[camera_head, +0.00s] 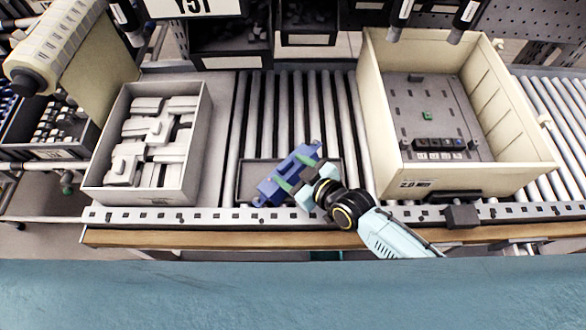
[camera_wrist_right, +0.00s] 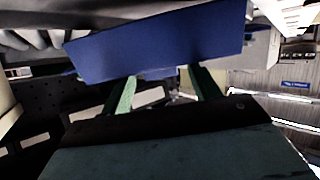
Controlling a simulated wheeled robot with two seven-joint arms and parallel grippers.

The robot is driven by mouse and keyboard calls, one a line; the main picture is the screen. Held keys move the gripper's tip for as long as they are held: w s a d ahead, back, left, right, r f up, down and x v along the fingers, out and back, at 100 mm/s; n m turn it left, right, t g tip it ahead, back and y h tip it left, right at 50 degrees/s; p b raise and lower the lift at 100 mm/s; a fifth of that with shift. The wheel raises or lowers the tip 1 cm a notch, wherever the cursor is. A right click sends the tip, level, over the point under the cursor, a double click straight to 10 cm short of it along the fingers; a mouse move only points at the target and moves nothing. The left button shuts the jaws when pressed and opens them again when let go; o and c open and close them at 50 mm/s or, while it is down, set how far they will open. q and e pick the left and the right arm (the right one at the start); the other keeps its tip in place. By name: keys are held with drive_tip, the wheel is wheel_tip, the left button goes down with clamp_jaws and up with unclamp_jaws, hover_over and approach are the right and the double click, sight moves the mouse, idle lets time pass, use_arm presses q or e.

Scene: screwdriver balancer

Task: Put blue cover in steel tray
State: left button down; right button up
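The blue cover (camera_head: 286,174) is held in my right gripper (camera_head: 296,172), whose green fingers are around it. The cover is tilted in the head view. In the right wrist view the blue cover (camera_wrist_right: 160,45) spans the space at the tips of both fingers. A shallow dark steel tray (camera_head: 240,188) lies on the rollers behind and below the cover. The cover and gripper hide part of the tray, and the height between cover and tray is hard to tell. My left gripper is not in view.
A grey bin (camera_head: 140,198) full of pale parts stands to the left. A large beige crate (camera_head: 505,178) with a dark panel inside stands to the right. The roller conveyor (camera_head: 270,105) behind the tray is clear. A rail (camera_head: 235,215) runs along the front.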

idle(0.3)
drive_tip(key=p+v, duration=0.1)
drive_tip(key=v, duration=1.2)
drive_tip(key=shift+d, duration=0.25)
drive_tip(key=shift+f, duration=0.15)
drive_tip(key=shift+s+a, duration=0.1)
